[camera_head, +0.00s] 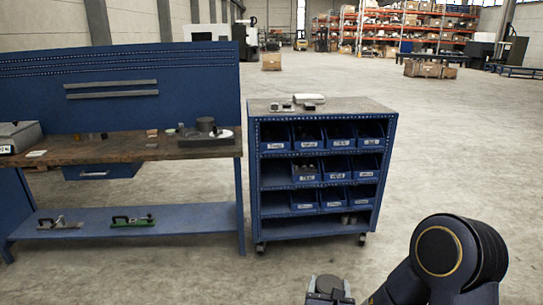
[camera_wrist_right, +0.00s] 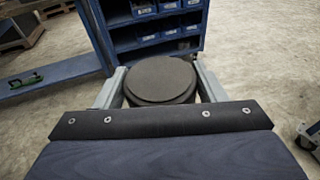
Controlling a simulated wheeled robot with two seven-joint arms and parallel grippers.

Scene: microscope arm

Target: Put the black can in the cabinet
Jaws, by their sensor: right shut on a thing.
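A black can (camera_wrist_right: 160,80) with a round flat top sits between the two fingers of my right gripper (camera_wrist_right: 161,88) in the right wrist view. The gripper is shut on it. In the head view my right gripper (camera_head: 328,293) is at the bottom edge, in front of the cabinet and apart from it. The blue cabinet (camera_head: 386,170) stands on wheels right of centre, its open front facing me. It also shows at the top of the right wrist view (camera_wrist_right: 127,47). My left gripper is not in view.
Blue bins (camera_head: 337,168) fill much of the cabinet's upper shelves. The bottom shelf (camera_head: 300,228) has free room, with small dark items at its right. A blue workbench (camera_head: 120,150) stands to the left. Open concrete floor lies in front and to the right.

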